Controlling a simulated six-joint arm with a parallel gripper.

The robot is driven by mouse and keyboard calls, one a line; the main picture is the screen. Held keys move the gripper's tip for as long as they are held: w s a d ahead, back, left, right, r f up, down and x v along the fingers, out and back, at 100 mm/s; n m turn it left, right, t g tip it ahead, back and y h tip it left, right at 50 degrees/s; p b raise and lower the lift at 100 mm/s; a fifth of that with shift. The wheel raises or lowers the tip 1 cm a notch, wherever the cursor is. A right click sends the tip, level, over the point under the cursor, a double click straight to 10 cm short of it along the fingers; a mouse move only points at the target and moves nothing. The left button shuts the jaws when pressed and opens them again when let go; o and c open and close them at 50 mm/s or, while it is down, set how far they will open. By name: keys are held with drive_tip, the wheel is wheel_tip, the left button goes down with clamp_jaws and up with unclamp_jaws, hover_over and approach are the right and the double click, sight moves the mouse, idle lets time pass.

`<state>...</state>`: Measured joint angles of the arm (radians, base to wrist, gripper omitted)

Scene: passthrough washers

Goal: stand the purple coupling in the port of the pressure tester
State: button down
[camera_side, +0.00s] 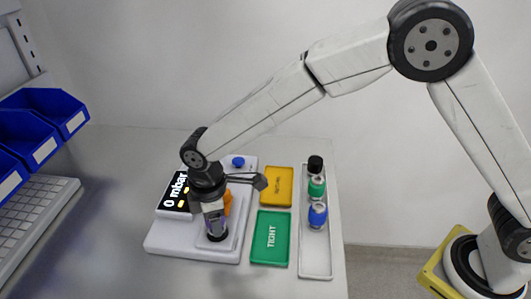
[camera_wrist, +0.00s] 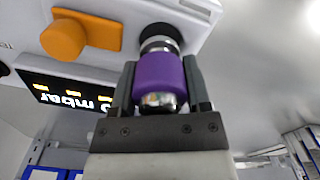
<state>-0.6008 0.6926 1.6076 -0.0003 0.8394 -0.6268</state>
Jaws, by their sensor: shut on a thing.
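The purple coupling (camera_wrist: 158,75) has a purple sleeve and chrome ends. My gripper (camera_wrist: 160,85) is shut on it, one finger on each side; in the side view my gripper (camera_side: 214,215) points down over the front of the tester. The pressure tester (camera_side: 165,240) is a white box whose display reads 0 mbar. Its dark round port (camera_wrist: 157,31) lies at the coupling's far chrome end, lined up with it. The end seems to be at the port's mouth; I cannot tell how deep it sits. In the side view my fingers mostly hide the coupling.
An orange lever (camera_wrist: 65,38) on the tester is close beside the port. A blue knob (camera_side: 238,162) is at the back. Right of the tester lie a yellow tray (camera_side: 278,187), a green TIGHT tray (camera_side: 270,255) and a white tray (camera_side: 315,262) holding black, green and blue couplings.

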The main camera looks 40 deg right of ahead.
drive_tip(key=shift+f, duration=0.8)
idle(0.6)
idle(0.5)
unclamp_jaws()
drive_tip(key=shift+r, duration=0.2)
drive_tip(key=shift+r, duration=3.85)
drive_tip(key=s+d+m+t, duration=0.15)
drive_tip(key=d+m, duration=0.45)
drive_tip(key=d, duration=0.9)
drive_tip(key=s+d+f+m+t, duration=0.1)
drive_tip(key=s+d+f+m, duration=0.2)
drive_tip(key=s+d+m, duration=0.5)
drive_tip(key=s+d, duration=0.3)
drive_tip(key=d, duration=0.2)
drive_tip(key=shift+s+f, duration=0.15)
drive_tip(key=shift+s, duration=0.15)
